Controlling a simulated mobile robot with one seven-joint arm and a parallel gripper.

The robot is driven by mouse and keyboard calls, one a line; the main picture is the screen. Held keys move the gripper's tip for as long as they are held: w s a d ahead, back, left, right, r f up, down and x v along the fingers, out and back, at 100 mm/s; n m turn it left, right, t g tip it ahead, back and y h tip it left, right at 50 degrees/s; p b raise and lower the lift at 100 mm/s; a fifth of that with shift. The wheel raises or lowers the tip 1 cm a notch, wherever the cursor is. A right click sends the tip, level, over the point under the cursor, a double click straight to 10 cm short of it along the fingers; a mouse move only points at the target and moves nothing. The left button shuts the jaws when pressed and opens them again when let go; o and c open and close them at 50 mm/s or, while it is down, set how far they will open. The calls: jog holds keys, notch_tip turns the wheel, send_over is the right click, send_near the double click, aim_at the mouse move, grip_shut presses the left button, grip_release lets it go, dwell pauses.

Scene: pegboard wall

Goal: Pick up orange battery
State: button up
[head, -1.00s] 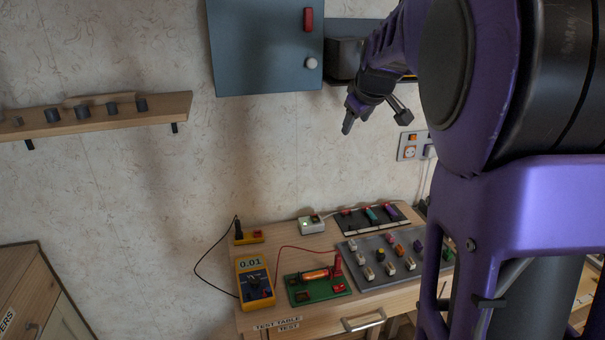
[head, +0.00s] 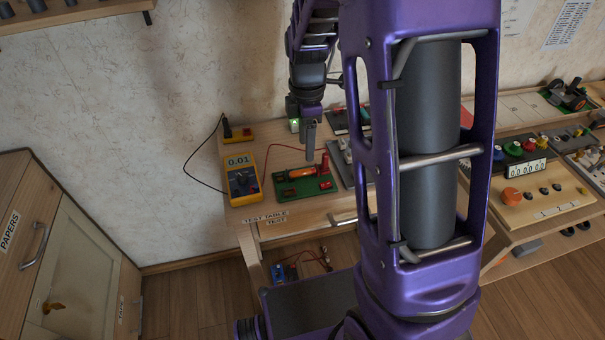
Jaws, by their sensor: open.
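The orange battery (head: 301,173) lies in a green board (head: 283,189) on the test table, with a red upright part at the board's right end. My gripper (head: 309,150) points down and appears just above or behind the battery in the picture. I see the fingers edge-on as one dark grey shape, and nothing shows held in them. The gap to the battery is hard to judge from this view.
A yellow multimeter (head: 241,178) reading 0.01 stands left of the board, with a red lead (head: 272,150) running toward it. A yellow block (head: 238,136) lies behind. My arm hides much of the table's right side. A wooden cabinet (head: 75,255) stands at left.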

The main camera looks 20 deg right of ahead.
aim_at(307, 170)
notch_tip(307, 170, down, 8)
jog(key=shift+d+b, duration=0.1)
jog(key=shift+b, duration=0.5)
grip_shut()
